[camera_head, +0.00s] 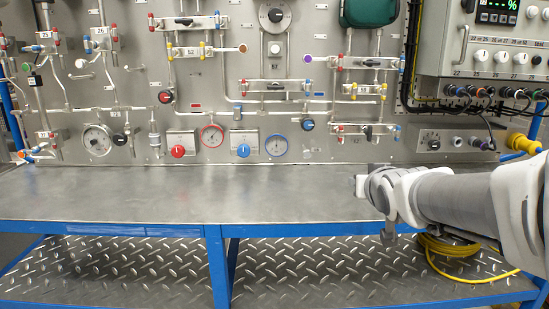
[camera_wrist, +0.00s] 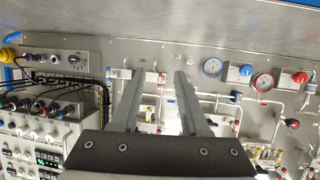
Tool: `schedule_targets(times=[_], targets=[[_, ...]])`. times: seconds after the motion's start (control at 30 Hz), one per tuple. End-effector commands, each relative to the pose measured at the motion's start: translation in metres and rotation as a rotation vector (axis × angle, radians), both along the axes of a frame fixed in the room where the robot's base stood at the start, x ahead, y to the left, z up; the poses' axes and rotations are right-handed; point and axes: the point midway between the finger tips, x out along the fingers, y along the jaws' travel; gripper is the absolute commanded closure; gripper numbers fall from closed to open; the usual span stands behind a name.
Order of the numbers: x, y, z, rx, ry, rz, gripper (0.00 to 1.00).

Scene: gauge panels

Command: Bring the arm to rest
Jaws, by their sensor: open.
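My arm reaches in from the right in the head view and lies level over the bench (camera_head: 180,190), its end pointing left. My gripper (camera_head: 359,187) is small and partly hidden behind my own wrist there, in front of the panel's lower edge. In the wrist view my gripper (camera_wrist: 152,76) shows two grey fingers spread apart with nothing between them. The gauge panel (camera_wrist: 135,48) lies beyond the fingers and appears upside down in that view. I see no contact between the gripper and the panel or bench.
A control box (camera_head: 485,45) juts out at upper right. A yellow hose (camera_head: 447,245) lies on the lower shelf (camera_head: 140,270). The bench's left and middle are clear.

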Motion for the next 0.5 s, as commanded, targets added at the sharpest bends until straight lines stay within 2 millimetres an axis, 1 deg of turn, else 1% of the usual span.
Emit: schedule_targets(times=[0.03, 0.17, 0.2, 0.27, 0.3, 0.37, 0.4, 0.47, 0.5], targets=[[-0.023, 0.007, -0.004, 0.002, 0.055, -0.003, 0.55], [-0.082, 0.02, -0.027, 0.014, 0.225, -0.004, 0.55], [-0.101, 0.025, -0.035, 0.019, 0.278, 0.0, 0.55], [-0.129, 0.032, -0.046, 0.026, 0.354, 0.01, 0.55], [-0.148, 0.037, -0.054, 0.029, 0.403, 0.019, 0.55], [-0.174, 0.044, -0.065, 0.038, 0.472, 0.033, 0.55], [-0.191, 0.048, -0.071, 0.04, 0.517, 0.045, 0.55], [-0.217, 0.055, -0.081, 0.047, 0.58, 0.063, 0.55], [-0.233, 0.059, -0.088, 0.049, 0.622, 0.077, 0.55]])
